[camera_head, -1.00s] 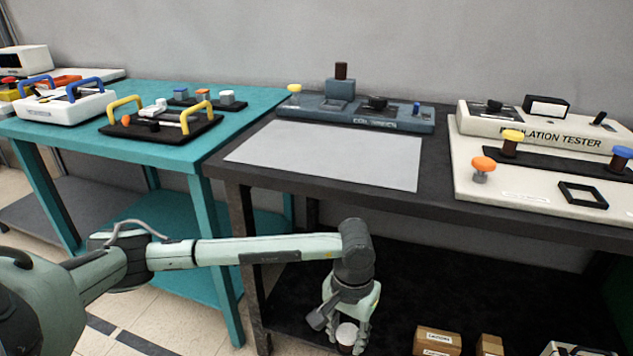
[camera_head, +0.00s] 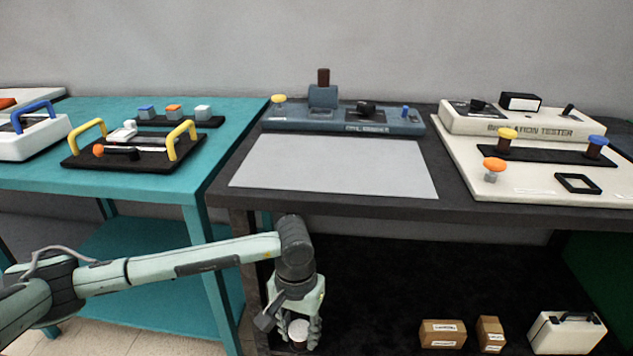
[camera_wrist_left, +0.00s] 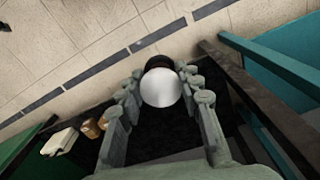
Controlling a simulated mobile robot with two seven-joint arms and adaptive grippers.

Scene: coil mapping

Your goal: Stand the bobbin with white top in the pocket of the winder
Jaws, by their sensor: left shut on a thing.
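The bobbin with the white top (camera_head: 298,329) is between the fingers of my left gripper (camera_head: 297,335), which is shut on it. In the left wrist view the round white top (camera_wrist_left: 161,88) faces the camera, with a dark part behind it. The gripper hangs low in front of the black table, below the tabletop's level. The blue-grey winder (camera_head: 345,122) sits at the back of the black table, with a dark brown upright piece on its raised block, a black knob and a blue peg. I cannot make out its pocket clearly. My right gripper is not in view.
A bare grey sheet (camera_head: 335,166) lies before the winder. The cream insulation tester (camera_head: 545,160), with yellow-, orange- and blue-topped bobbins, stands at right. A teal table (camera_head: 120,188) with handled trays is at left. Boxes (camera_head: 442,334) and a case (camera_head: 566,333) sit on the lower shelf.

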